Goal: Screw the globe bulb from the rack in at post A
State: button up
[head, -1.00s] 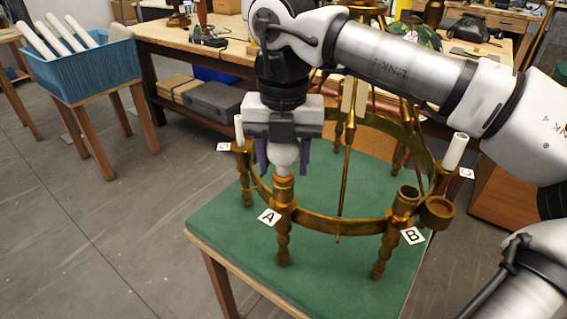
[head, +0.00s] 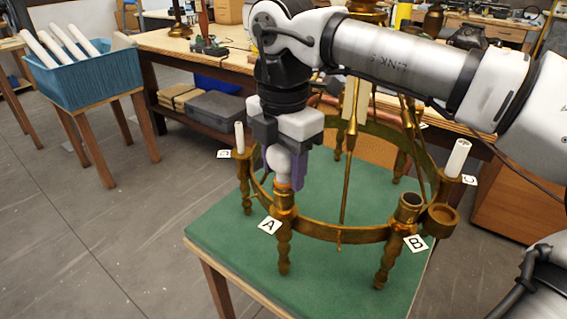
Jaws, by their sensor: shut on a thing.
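The white globe bulb (head: 279,160) stands upright at post A (head: 284,212), with its orange-brown base at the top of the post's brass socket. How deep the base sits in the socket I cannot tell. My gripper (head: 283,165) points straight down from above and is shut on the bulb. One purple finger (head: 297,170) shows to the right of the globe; the other is mostly hidden.
Post B (head: 408,208) has an open, empty socket, with a brass cup (head: 440,218) beside it. White candle tubes (head: 457,158) stand on other posts. The fixture rests on a green-topped table (head: 225,232). A blue crate (head: 85,75) with white tubes stands at the left.

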jog(key=m, duration=0.8)
jog(key=o, duration=1.2)
jog(key=shift+c, duration=0.2)
